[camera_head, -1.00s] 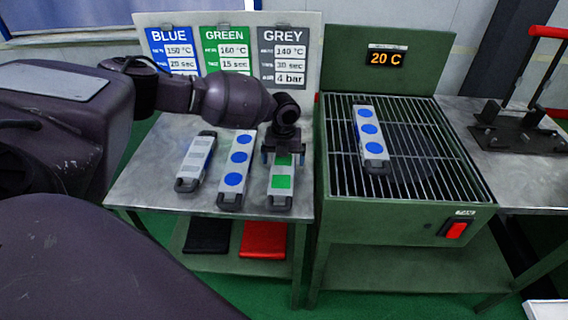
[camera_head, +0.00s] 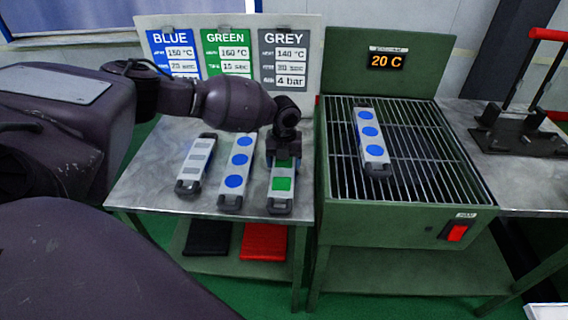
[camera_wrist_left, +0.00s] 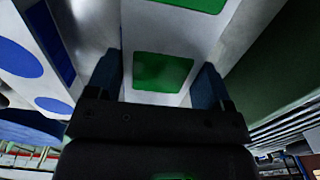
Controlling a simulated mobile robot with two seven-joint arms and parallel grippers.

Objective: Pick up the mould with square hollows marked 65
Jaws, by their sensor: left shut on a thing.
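The mould with green square hollows (camera_head: 281,184) lies on the metal table, the rightmost of three moulds there. My left gripper (camera_head: 283,158) is over its far half and is shut on it. In the left wrist view the mould's green square (camera_wrist_left: 162,72) sits between the two blue fingers of the gripper (camera_wrist_left: 160,85). The number 65 cannot be read in these views. The gripper hides the middle of the mould. My right gripper is not in view.
A mould with blue circles (camera_head: 238,171) lies close on the left, and a mould with grey hollows (camera_head: 196,162) lies beyond it. Another blue-circle mould (camera_head: 370,143) lies on the green grill (camera_head: 455,200), right of the table. A sign board (camera_head: 297,27) stands behind.

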